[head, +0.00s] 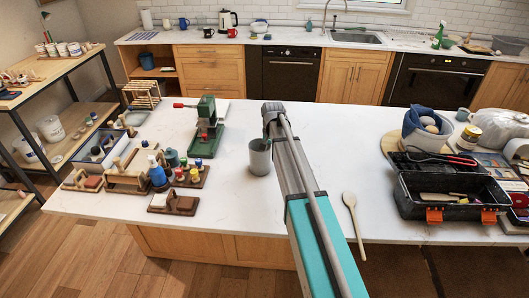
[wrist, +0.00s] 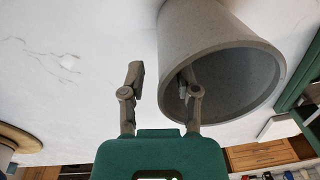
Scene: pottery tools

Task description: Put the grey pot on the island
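The grey pot (head: 259,160) stands upright on the white island top (head: 330,165), near its middle, in the head view. In the wrist view the pot (wrist: 205,45) shows with its open mouth toward the camera. My gripper (wrist: 162,75) is open, with its fingers apart. One finger reaches into the pot's mouth; the other is outside the wall, with a visible gap to it. In the head view my gripper (head: 267,140) is just above the pot's rim, partly hidden by my arm.
A wooden spoon (head: 352,222) lies right of my arm. An open black toolbox (head: 450,195) is farther right. The island between pot and spoon is largely clear.

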